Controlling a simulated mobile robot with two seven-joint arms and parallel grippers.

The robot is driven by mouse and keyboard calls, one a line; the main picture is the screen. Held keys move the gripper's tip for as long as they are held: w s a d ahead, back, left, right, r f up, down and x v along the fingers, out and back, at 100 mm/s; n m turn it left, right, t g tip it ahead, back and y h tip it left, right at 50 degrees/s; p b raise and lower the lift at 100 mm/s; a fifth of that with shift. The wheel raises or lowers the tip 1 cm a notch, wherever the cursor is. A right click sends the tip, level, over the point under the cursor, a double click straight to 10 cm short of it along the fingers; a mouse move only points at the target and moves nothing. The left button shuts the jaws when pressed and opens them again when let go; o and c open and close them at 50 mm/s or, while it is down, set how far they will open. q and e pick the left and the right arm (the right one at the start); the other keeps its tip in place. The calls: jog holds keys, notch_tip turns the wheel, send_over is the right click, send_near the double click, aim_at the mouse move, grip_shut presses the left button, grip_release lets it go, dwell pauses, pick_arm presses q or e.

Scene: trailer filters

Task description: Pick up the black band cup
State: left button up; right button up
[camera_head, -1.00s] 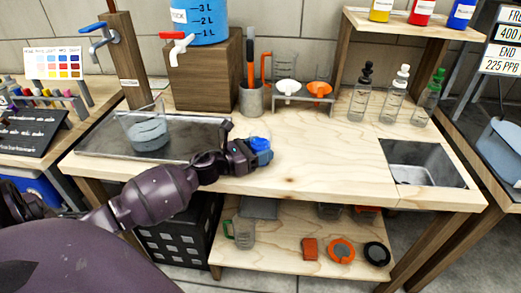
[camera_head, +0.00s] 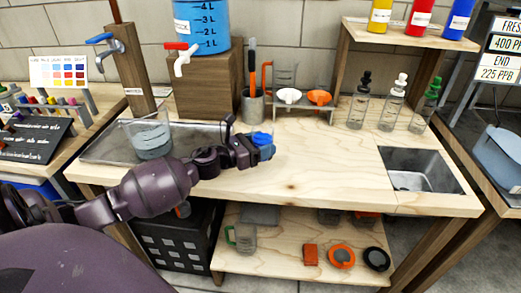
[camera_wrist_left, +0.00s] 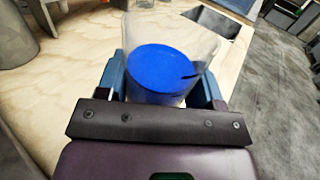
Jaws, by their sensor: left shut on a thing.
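A clear cup (camera_wrist_left: 178,42) with a flat blue surface inside stands between the fingers of my left gripper (camera_wrist_left: 165,82) in the left wrist view. A small black mark shows on the right of the blue, but I cannot make out a full black band. In the head view my left gripper (camera_head: 256,152) is shut on this cup, whose blue (camera_head: 264,138) shows at the front left part of the worktop. The gripper hides much of the cup's side. I cannot tell whether its base touches the wood. My right gripper is not in view.
A beaker (camera_head: 153,138) stands in the metal tray (camera_head: 106,143) to the left. A tool holder (camera_head: 252,105) and a funnel rack (camera_head: 303,106) stand behind. Several dropper bottles (camera_head: 393,103) and a sink (camera_head: 415,178) lie right. The middle worktop is clear.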

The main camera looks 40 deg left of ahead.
pick_arm(q)
notch_tip(320, 180, up, 15)
jog(key=p, duration=0.4)
jog(key=shift+r, duration=0.15)
dwell(0.6)
